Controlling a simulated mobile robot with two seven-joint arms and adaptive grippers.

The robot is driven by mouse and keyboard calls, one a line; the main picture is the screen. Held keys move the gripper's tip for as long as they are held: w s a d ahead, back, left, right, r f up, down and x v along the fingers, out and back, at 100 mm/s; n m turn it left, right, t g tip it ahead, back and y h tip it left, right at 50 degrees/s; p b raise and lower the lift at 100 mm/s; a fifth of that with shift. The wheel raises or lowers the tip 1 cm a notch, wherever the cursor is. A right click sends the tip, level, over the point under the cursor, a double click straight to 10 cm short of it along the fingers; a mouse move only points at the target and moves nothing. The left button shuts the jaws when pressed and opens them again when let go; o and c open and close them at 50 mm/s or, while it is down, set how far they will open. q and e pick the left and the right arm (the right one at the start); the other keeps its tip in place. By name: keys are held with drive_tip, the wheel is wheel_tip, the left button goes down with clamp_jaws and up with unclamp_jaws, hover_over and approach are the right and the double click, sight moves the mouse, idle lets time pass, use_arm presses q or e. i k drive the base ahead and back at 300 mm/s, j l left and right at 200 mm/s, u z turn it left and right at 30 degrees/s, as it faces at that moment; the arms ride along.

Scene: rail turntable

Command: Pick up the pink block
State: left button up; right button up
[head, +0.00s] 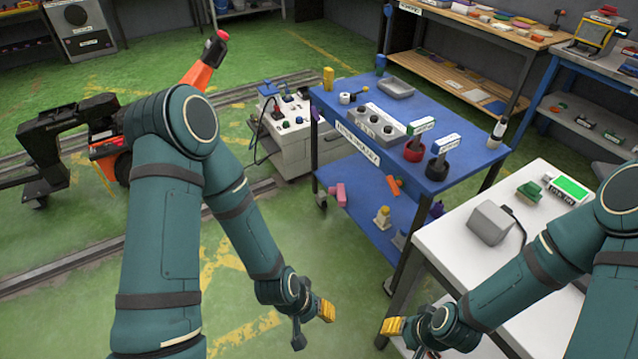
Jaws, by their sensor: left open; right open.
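The pink block (340,194) lies on the lower blue shelf (362,205) of the blue cart, near its left end. A second, smaller pink piece seems to touch its left side. My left gripper (312,324) is open and empty, low in the picture, in front of the cart and well apart from the block. My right gripper (405,340) is open and empty, further right, near the left legs of the white table. Nothing hides the top of the pink block.
The cart's blue top (330,98) overhangs the shelf. An orange piece (393,186) and a yellow-topped piece (382,217) share the shelf. A white table (455,240) stands at right, a grey-white cabinet (290,135) behind left. Green floor is free left of the shelf.

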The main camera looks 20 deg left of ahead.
sight(339, 190)
drive_tip(key=i+j, duration=0.25)
drive_tip(key=i, duration=0.2)
drive_tip(key=i+j+u, duration=0.1)
drive_tip(key=i+j, duration=0.15)
drive_tip(key=i, duration=0.2)
drive_tip(key=i+j, duration=0.25)
drive_tip(key=i, duration=0.2)
drive_tip(key=i+j+u, duration=0.1)
drive_tip(key=i, duration=0.35)
drive_tip(key=i+j, duration=0.3)
drive_tip(key=i, duration=0.15)
